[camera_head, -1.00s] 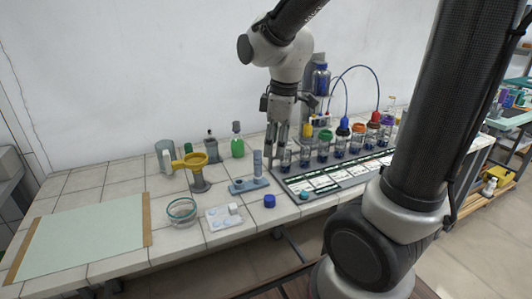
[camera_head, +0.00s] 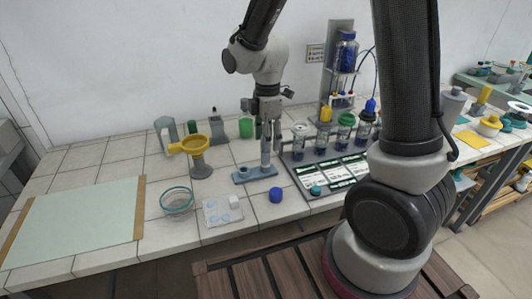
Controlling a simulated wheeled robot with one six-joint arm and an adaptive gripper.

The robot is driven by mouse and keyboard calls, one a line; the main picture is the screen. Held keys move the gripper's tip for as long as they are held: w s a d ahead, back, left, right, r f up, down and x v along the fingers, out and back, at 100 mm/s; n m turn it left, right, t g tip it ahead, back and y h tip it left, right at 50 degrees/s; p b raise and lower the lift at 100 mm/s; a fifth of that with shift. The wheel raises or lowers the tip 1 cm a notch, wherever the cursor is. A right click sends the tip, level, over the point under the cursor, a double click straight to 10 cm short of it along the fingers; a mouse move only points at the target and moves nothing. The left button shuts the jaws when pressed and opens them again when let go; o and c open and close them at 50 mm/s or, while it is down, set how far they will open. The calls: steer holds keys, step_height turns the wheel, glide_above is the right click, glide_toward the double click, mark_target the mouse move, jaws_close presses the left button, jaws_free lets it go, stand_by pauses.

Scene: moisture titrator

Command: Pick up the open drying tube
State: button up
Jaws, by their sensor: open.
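A slim grey-blue tube (camera_head: 265,158), which looks like the open drying tube, stands upright in a blue-grey stand (camera_head: 243,176) on the tiled bench. A loose dark blue cap (camera_head: 276,195) lies in front of the stand. My gripper (camera_head: 267,146) points down over the tube with its fingers apart. The fingers seem to be on either side of the tube's upper part. I cannot tell whether they touch it. The tube's top is hidden by the gripper.
A rack (camera_head: 290,165) with several colour-capped jars stands close on the right. A green bottle (camera_head: 246,127) is behind. The pale mat (camera_head: 75,222) is empty.

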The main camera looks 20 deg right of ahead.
steer(key=f, duration=0.6)
steer(key=shift+w+a, duration=0.1)
steer(key=shift+a, duration=0.2)
steer(key=shift+r, duration=0.1)
steer(key=c, duration=1.1)
